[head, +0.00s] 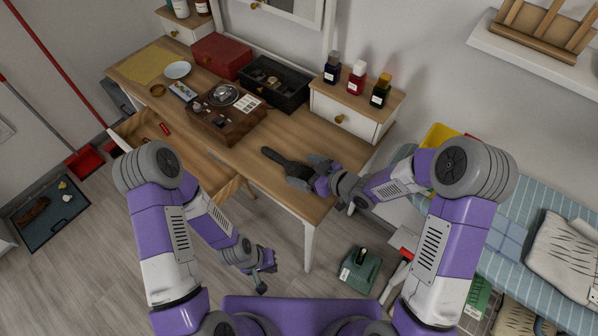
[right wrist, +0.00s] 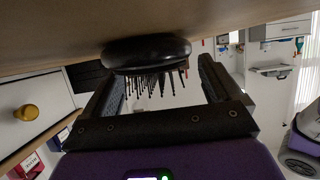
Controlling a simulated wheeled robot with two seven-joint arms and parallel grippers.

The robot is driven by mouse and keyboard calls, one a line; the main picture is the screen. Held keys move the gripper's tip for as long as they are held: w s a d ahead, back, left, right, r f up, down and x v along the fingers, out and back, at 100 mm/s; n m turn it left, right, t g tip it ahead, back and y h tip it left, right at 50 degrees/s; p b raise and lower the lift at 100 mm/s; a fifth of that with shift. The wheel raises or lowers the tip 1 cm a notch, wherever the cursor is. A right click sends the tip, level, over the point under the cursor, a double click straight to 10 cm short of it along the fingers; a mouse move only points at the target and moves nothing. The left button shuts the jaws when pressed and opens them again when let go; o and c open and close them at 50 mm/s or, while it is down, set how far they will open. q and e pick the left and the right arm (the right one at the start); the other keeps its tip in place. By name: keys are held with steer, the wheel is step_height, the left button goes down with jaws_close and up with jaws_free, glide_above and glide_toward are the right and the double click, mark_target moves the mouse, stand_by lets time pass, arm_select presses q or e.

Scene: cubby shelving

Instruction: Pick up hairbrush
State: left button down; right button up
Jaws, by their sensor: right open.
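The dark hairbrush (head: 287,164) lies on the wooden desk near its front right part. In the right wrist view the black hairbrush (right wrist: 147,55) shows its rounded head and bristles, in front of and partly between the fingers. My right gripper (head: 312,176) is at the brush's right end in the head view. Its fingers (right wrist: 160,85) are apart and I see no grip on the brush. My left gripper (head: 264,270) hangs low in front of the desk, away from the brush; its jaw state is too small to tell.
A brown record player (head: 226,121), a black box (head: 268,84) and a red box (head: 221,55) stand behind on the desk. A small drawer unit (head: 341,118) with several bottles is at the right. A desk drawer (head: 130,128) is open at the left. Desk around the brush is clear.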

steer(key=shift+w+r, duration=0.1)
steer(key=c, duration=1.2)
